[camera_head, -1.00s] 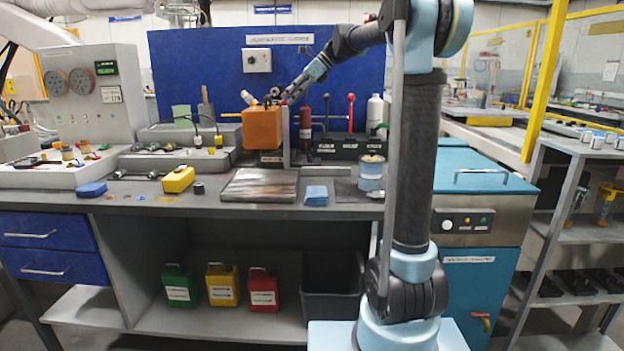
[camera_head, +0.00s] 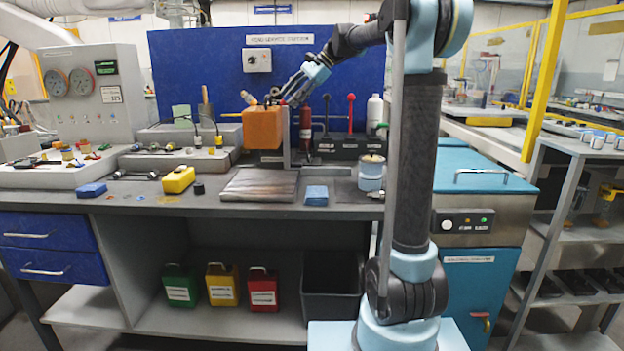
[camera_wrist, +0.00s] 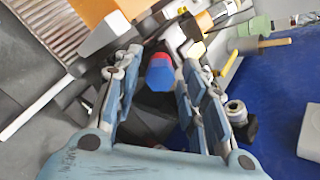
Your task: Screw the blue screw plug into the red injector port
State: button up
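In the wrist view, the blue screw plug (camera_wrist: 160,77) shows between the two fingers of my gripper (camera_wrist: 163,60), with visible gaps on both sides. A red part (camera_wrist: 160,58), which looks like the red injector port, meets the plug's far end. I cannot tell how deep the plug sits in it. My gripper is open, its fingers spread around or just short of the plug. In the head view, my gripper (camera_head: 284,97) is at the upper right edge of the orange box (camera_head: 262,128). The plug and port are too small to make out there.
A grey upright plate (camera_head: 286,136) stands beside the orange box. A red cylinder (camera_head: 305,125) and levers stand to its right. A ribbed metal plate (camera_head: 260,184), a yellow block (camera_head: 178,180) and a blue pad (camera_head: 316,195) lie on the bench. A blue panel (camera_head: 205,75) rises behind.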

jog(key=n, duration=0.5)
jog(key=shift+n, duration=0.3)
jog(key=n, duration=0.6)
jog(key=shift+c, duration=0.3)
dwell(0.4)
grip_shut()
